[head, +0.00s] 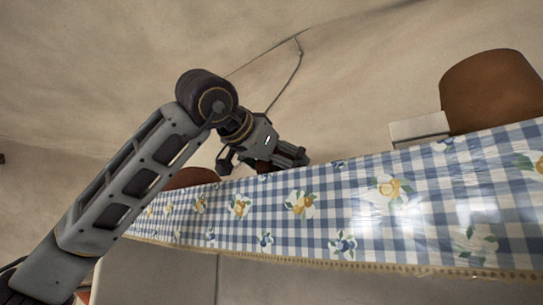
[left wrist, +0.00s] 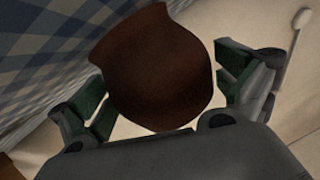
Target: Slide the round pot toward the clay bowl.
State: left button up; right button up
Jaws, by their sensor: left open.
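My left gripper (head: 256,162) is at the table's back left, low over the cloth, with its fingers apart. In the left wrist view a dark brown rounded vessel (left wrist: 158,70) lies between the spread fingers (left wrist: 165,95); I cannot tell whether they touch it. It looks like the round pot. In the head view a reddish-brown rounded thing (head: 192,178) shows beside the gripper, mostly hidden by the arm and table edge. A large brown vessel (head: 492,88) stands at the right; I cannot tell whether it is the clay bowl. My right gripper is not in view.
A blue checked, flowered cloth (head: 345,215) covers the table. A pale box (head: 419,129) stands just left of the large brown vessel. A pale rod with a rounded end (left wrist: 292,45) shows at the right in the left wrist view. A plain wall is behind.

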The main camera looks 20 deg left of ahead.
pick_arm(q)
jog(key=shift+w+f, duration=0.1)
jog(key=shift+w, duration=0.2)
jog(key=c, duration=1)
jog(key=shift+c, duration=0.2)
jog(key=shift+s, duration=0.15)
jog(key=shift+s, duration=0.2)
jog(key=shift+s+a, duration=0.25)
jog(key=shift+s, duration=0.2)
jog(key=shift+s+a, duration=0.2)
jog(key=shift+s, duration=0.25)
jog(key=shift+d, duration=0.1)
